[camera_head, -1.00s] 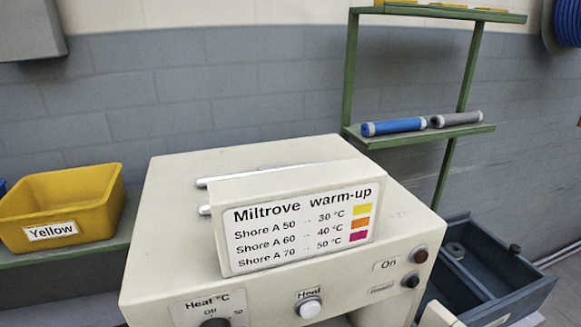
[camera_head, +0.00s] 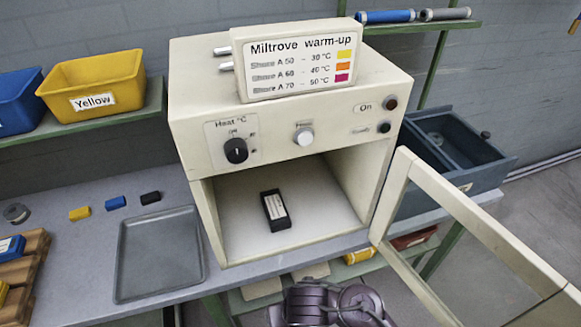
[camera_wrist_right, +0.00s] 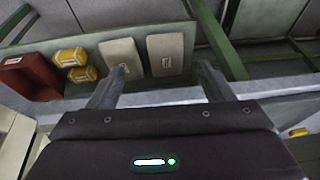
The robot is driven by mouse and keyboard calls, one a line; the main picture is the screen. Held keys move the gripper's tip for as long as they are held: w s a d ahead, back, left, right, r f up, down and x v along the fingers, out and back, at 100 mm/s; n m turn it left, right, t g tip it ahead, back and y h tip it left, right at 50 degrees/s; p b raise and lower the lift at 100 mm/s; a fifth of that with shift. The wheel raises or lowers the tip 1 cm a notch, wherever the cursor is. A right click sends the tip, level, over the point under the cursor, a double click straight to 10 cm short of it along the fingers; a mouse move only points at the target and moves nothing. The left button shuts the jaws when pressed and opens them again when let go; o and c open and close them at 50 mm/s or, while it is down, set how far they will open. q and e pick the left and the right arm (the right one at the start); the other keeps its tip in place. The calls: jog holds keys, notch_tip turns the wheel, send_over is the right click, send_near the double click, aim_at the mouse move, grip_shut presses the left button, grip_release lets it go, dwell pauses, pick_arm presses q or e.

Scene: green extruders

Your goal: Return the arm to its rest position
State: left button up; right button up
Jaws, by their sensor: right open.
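My right gripper (camera_wrist_right: 160,80) shows in the right wrist view, its two fingers apart with nothing between them. Below and beyond it is a green shelf under the bench edge. In the head view, part of my arm shows at the bottom middle, in front of the warm-up oven (camera_head: 190,115), with no fingertips visible. The oven door (camera_head: 485,235) stands open to the right. A black block with a white label (camera_head: 275,210) lies inside on the oven floor. My left gripper is in neither view.
The lower shelf holds two beige blocks (camera_wrist_right: 164,54), small yellow blocks (camera_wrist_right: 72,57) and a red bin (camera_wrist_right: 28,76). An empty grey tray (camera_head: 160,255) lies left of the oven, near small yellow, blue and black blocks. A yellow bin (camera_head: 95,85) stands behind. The open door juts forward.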

notch_tip(320, 180, down, 16)
jog(key=d+f+m+g+y, duration=0.1)
jog(key=d+g, duration=0.1)
jog(key=d, duration=0.1)
jog(key=s+d+f, duration=0.5)
jog(key=f, duration=0.4)
jog(key=s+d+f+m, duration=0.1)
jog(key=s+d+f, duration=0.5)
jog(key=f, duration=0.3)
jog(key=shift+s+d+h, duration=0.15)
jog(key=shift+s+h, duration=0.05)
jog(key=shift+h, duration=0.1)
jog(key=s+d+f, duration=0.2)
jog(key=s+d, duration=0.1)
jog(key=s, duration=0.1)
jog(key=s+d+f+h, duration=0.1)
jog(key=s+d+f, duration=0.1)
jog(key=s+d, duration=0.1)
jog(key=s+d+f+h, duration=0.1)
jog(key=s+d, duration=0.1)
jog(key=s, duration=0.3)
jog(key=shift+s+d+f+n, duration=0.25)
jog(key=shift+d+f+n, duration=0.15)
